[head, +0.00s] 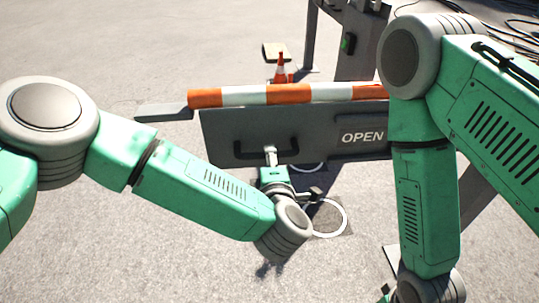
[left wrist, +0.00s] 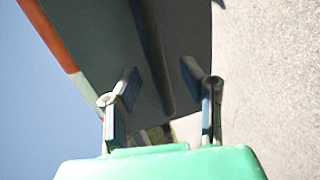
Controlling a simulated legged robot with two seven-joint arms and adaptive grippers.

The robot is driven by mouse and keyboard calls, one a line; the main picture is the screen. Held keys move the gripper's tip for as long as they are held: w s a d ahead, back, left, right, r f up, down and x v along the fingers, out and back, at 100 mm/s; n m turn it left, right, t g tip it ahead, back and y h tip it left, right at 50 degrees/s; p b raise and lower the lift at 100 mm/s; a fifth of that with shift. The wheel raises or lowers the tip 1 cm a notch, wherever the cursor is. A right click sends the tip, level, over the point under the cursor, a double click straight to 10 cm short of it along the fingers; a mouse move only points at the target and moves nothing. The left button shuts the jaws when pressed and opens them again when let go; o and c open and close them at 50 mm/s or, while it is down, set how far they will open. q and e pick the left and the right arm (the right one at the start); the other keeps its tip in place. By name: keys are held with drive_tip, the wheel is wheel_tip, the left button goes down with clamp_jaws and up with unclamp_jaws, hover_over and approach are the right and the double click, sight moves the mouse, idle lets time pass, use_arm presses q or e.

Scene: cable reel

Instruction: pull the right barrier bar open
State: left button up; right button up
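The barrier bar (head: 235,97), striped orange and white, runs along the top of a dark grey panel (head: 221,131) marked OPEN. A black U-shaped handle (head: 243,154) is on the panel's front. My left gripper (head: 270,155) is at the middle of the handle and partly hides it. In the left wrist view my left gripper (left wrist: 160,72) is open, its two fingers apart. The handle (left wrist: 152,42) runs between them in the picture; I cannot tell whether they touch it. My right arm hangs at the right, and its gripper is out of frame.
A dark post (head: 358,45) with a green button stands behind the bar's right part. Black cables (head: 510,25) lie at the top right. A white ring (head: 343,217) is on the ground. Open pavement lies at the left.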

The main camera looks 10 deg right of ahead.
use_arm(q)
drive_tip(key=v, duration=0.9)
drive_tip(key=shift+s+f, duration=0.1)
drive_tip(key=s+a+f+m+g+h, duration=0.1)
drive_tip(key=s+a+f+m+g, duration=0.2)
drive_tip(key=a+f+m, duration=0.4)
drive_tip(key=s+a+f+m+g+h, duration=0.2)
drive_tip(key=s+a+f+m+g, duration=0.3)
drive_tip(key=f, duration=0.5)
drive_tip(key=s+a+f+m+g+y, duration=0.2)
drive_tip(key=s+a, duration=0.5)
drive_tip(key=a, duration=0.5)
drive_tip(key=s+a+f+m+g+y, duration=0.2)
drive_tip(key=s+a+g, duration=0.3)
drive_tip(key=a, duration=0.8)
drive_tip(key=s+m, duration=0.1)
drive_tip(key=s, duration=0.2)
drive_tip(key=shift+f+m, duration=0.25)
drive_tip(key=shift+m, duration=0.05)
drive_tip(key=shift+w+d, duration=0.1)
drive_tip(key=shift+w, duration=0.05)
